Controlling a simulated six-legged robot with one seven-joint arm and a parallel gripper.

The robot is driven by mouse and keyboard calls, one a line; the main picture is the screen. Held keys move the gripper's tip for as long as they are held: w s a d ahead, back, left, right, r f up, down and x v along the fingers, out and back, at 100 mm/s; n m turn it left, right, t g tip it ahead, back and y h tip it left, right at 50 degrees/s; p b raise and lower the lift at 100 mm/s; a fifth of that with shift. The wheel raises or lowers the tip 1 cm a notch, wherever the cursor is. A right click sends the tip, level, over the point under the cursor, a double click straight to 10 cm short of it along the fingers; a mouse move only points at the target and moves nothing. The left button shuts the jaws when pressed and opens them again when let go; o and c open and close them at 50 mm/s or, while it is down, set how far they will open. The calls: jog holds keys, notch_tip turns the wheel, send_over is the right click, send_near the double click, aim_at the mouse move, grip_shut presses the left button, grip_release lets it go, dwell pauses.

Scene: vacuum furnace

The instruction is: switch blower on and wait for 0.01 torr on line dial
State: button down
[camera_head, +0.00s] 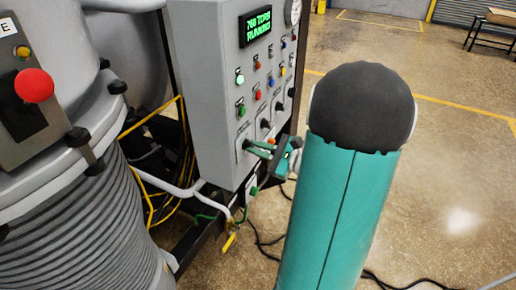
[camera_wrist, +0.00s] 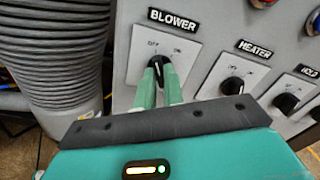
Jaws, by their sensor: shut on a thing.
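The black BLOWER knob (camera_wrist: 160,67) sits on a pale plate marked OFF at left and ON at right. My gripper (camera_wrist: 161,82) is shut on this knob, with its green fingers at the knob's two sides. Which mark the knob points to is hard to tell, as the fingers cover part of it. In the head view my gripper (camera_head: 257,148) reaches the lower left of the grey control panel (camera_head: 215,95). A green display (camera_head: 256,25) reads 760 TORR RUNNING. A round dial (camera_head: 293,11) is at the panel's top right, cut by the frame, its reading too small to read.
The HEATER knob (camera_wrist: 233,86) and the HOLD knob (camera_wrist: 286,102) are right of the blower knob. Several coloured buttons sit above. A ribbed grey column (camera_head: 85,225) stands left of the panel. A yellow-handled valve (camera_head: 229,240) and cables lie below. Open floor is at right.

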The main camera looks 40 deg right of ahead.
jog(key=shift+m, duration=0.3)
jog(key=m, duration=1.1)
dwell(0.4)
jog(key=c, duration=1.5)
grip_release()
